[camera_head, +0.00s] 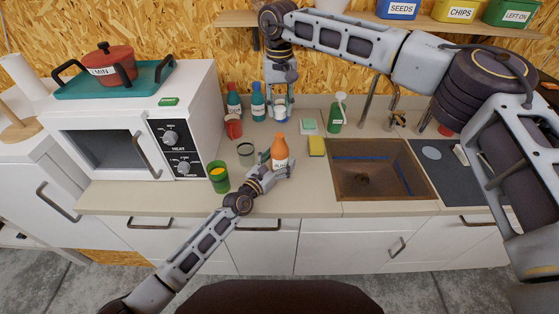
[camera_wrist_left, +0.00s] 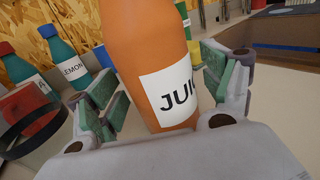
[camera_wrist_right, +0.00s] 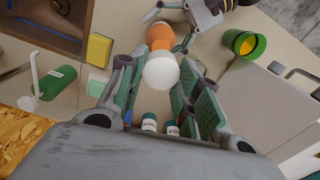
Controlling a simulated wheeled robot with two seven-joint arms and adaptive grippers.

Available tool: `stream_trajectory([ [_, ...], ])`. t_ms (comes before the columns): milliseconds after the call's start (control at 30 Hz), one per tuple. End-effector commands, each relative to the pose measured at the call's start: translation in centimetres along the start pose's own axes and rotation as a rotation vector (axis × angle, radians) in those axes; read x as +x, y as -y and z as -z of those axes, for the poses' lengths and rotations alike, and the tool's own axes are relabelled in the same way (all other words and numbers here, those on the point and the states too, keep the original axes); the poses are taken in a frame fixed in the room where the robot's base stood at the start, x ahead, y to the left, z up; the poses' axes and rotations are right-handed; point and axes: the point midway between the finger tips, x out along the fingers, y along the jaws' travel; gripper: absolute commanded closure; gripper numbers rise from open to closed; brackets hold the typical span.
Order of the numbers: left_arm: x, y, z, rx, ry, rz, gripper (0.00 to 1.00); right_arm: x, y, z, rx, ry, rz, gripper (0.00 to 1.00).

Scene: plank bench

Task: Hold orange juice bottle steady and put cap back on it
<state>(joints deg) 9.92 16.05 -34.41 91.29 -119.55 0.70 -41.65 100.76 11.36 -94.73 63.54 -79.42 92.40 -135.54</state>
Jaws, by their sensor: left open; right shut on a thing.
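The orange juice bottle (camera_head: 280,151) stands upright on the counter left of the sink, with a white label. My left gripper (camera_head: 274,167) is around its lower part, with its fingers spread on both sides. In the left wrist view the bottle (camera_wrist_left: 155,60) fills the space between the fingers, and its top is out of frame. My right gripper (camera_head: 281,107) is behind the bottle in the head view, pointing down. In the right wrist view it is shut on a rounded white thing, seemingly the cap (camera_wrist_right: 161,71). The orange bottle (camera_wrist_right: 160,37) shows beyond the cap, partly covered by it.
A yellow sponge (camera_head: 316,147), a green dispenser (camera_head: 335,116) and the sink (camera_head: 362,180) are to the right. The counter's front strip is mostly clear.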

Motion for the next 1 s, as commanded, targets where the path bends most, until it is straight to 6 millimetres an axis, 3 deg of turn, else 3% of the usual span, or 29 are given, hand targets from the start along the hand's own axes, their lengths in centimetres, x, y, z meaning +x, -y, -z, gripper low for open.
stream_trajectory([
  [300, 0.07, 0.02, 0.02, 0.0, 0.0, 0.0, 0.2, 0.0, 0.0, 0.0, 0.0, 0.0, 0.0, 0.76],
  [833, 0.05, 0.0, 0.03, 0.0, 0.0, 0.0, 0.88, 0.0, 0.0, 0.0, 0.0, 0.0, 0.0, 0.76],
  [1000, 0.05, 0.0, 0.03, 0.0, 0.0, 0.0, 0.88, 0.47, 0.01, -0.02, 0.0, 0.001, 0.0, 0.76],
])
